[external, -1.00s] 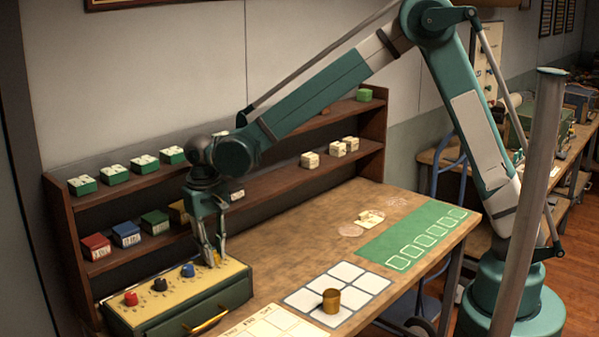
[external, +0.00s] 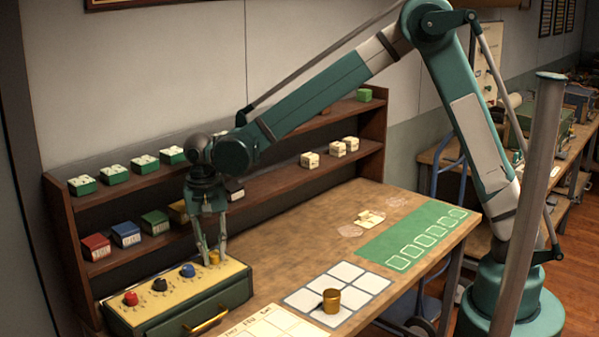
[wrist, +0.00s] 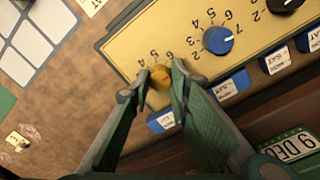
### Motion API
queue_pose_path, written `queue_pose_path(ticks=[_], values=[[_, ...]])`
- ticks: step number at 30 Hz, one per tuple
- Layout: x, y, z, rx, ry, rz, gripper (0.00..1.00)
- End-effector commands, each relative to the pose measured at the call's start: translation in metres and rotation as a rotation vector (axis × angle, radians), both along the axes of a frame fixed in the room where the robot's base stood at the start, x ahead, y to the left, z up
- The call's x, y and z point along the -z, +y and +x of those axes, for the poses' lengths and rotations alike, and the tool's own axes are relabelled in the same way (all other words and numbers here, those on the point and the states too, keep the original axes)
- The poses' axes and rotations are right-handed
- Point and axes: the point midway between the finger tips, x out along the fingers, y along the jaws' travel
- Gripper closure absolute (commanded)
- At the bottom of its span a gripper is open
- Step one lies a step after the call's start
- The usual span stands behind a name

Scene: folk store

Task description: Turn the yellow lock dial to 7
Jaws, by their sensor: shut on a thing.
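The yellow lock dial (external: 214,258) sits at the right end of a cream panel on a green box (external: 233,291). In the wrist view the yellow dial (wrist: 160,77) is between my two fingertips, with a small orange-red mark on top. Digits such as 4, 5 and 6 are printed around it, partly hidden by the fingers; I cannot tell which one it points to. My gripper (external: 214,254) points down and is shut on the dial. It also shows in the wrist view (wrist: 159,82).
Blue (external: 187,270), black (external: 159,284) and red (external: 130,299) dials share the panel. A gold handle (external: 207,319) is on the box front. A shelf (external: 280,189) with small boxes stands behind. A brass cup (external: 331,300) stands on a white grid to the right.

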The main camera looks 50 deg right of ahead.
Motion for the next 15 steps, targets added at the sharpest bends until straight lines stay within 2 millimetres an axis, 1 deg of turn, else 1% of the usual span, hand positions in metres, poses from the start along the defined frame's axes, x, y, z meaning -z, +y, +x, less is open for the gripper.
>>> queue_pose_path(ticks=[6, 7, 9, 10, 15], values=[[0.0, 0.0003, -0.0003, -0.001, 0.0, 0.0, 0.93], [0.0, 0.0003, -0.0003, -0.001, 0.0, 0.0, 0.77], [0.0, 0.0003, -0.0002, -0.001, 0.0, 0.0, 0.68], [0.0, 0.0003, -0.0002, -0.001, 0.0, 0.0, 0.66], [0.0, 0.0001, 0.0, -0.001, 0.0, 0.0, 0.66]])
